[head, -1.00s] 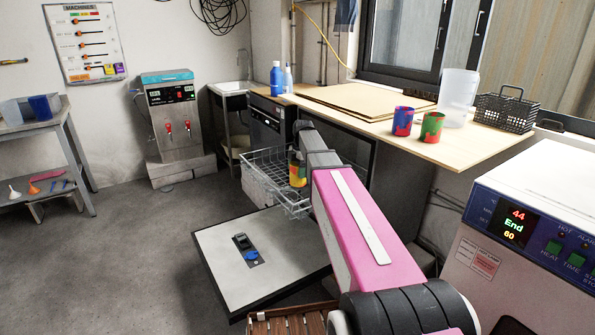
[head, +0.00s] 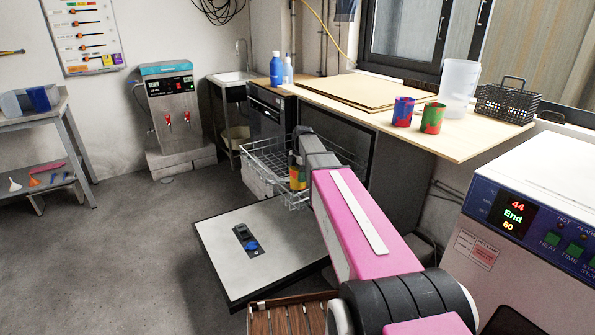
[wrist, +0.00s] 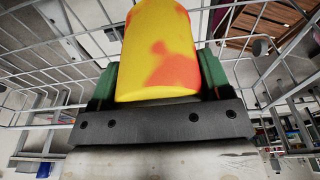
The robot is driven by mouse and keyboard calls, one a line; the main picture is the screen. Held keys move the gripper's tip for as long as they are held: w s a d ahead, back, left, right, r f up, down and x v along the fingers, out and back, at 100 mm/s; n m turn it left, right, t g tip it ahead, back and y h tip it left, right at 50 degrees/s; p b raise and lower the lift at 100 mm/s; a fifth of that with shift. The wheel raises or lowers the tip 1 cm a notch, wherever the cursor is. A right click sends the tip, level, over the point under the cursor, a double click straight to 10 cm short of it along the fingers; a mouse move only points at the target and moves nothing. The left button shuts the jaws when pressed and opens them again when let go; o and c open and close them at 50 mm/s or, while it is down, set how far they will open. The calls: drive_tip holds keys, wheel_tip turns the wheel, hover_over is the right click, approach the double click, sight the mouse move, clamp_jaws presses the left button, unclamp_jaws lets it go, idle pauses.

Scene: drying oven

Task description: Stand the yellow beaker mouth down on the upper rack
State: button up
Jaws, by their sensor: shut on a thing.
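The yellow beaker (head: 297,172), with orange-red patches, is at the near right part of the wire upper rack (head: 267,150) in the head view. The rack is pulled out from the cabinet under the worktop. My gripper (wrist: 158,75) is shut on the yellow beaker, which also shows in the wrist view (wrist: 157,45), with a green finger on each side. Rack wires (wrist: 60,50) run around it in the wrist view. I cannot tell which end is the mouth, or whether the beaker touches the rack floor. My arm hides part of the rack's right side.
The cabinet's open door (head: 255,240) lies flat below the rack. The worktop (head: 400,115) above holds two patterned cups (head: 403,111), a clear pitcher (head: 459,82) and a black basket (head: 505,103). A white machine (head: 530,220) stands at right.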

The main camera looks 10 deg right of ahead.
drive_tip(key=shift+f, duration=0.35)
idle(0.6)
drive_tip(key=o, duration=1)
drive_tip(key=shift+o, duration=0.2)
drive_tip(key=shift+r, duration=0.1)
drive_tip(key=r, duration=0.3)
drive_tip(key=d+r, duration=0.1)
drive_tip(key=r, duration=0.6)
drive_tip(key=shift+w+d+r, duration=0.2)
drive_tip(key=shift+w+d, duration=0.05)
drive_tip(key=shift+w, duration=0.05)
